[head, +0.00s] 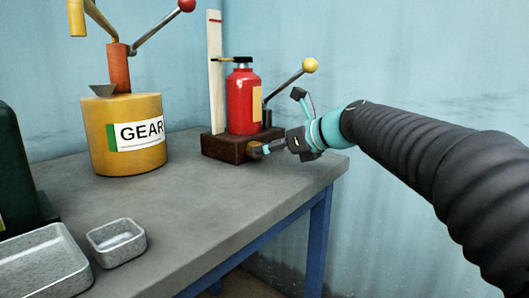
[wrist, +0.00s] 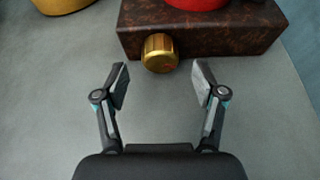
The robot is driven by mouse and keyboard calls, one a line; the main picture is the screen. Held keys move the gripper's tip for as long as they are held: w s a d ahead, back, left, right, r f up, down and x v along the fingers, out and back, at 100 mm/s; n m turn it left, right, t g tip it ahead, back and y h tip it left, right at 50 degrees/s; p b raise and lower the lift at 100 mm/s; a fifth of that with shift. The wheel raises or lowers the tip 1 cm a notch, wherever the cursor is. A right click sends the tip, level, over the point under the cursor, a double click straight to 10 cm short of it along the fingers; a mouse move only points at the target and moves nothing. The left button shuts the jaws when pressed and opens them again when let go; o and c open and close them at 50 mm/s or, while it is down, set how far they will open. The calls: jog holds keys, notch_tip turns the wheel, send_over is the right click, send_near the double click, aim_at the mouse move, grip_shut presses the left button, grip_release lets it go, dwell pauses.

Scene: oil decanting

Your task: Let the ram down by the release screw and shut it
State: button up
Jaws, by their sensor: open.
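The red bottle jack (head: 242,100) stands on a dark brown base block (head: 222,145) near the far right of the bench. Its release screw, a ribbed brass knob (wrist: 159,53), sticks out of the base's front face; in the head view the knob (head: 254,149) shows just left of my fingers. My gripper (wrist: 160,80) is open and empty, with its fingertips a little short of the knob and on either side of it. The gripper also shows in the head view (head: 278,147). A pump lever with a yellow ball (head: 309,65) rises at the jack's right.
A white upright scale (head: 215,70) with a red mark stands behind the jack. A yellow drum marked GEAR (head: 122,135) with a pump stands left. Two grey trays, one small (head: 116,241) and one larger (head: 40,266), sit at the front left. The bench middle (head: 200,195) is clear.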

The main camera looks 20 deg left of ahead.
jog(key=shift+x, duration=1.25)
jog(key=c, duration=1.1)
jog(key=shift+s+d, duration=0.1)
jog(key=shift+c, duration=0.2)
jog(key=shift+s+f+n+t+h+b, duration=0.15)
jog(key=shift+n+t+h+b, duration=0.15)
jog(key=shift+n+t+b, duration=1.15)
jog(key=shift+n+t, duration=0.05)
jog(key=shift+n, duration=0.5)
jog(key=shift+a, duration=0.2)
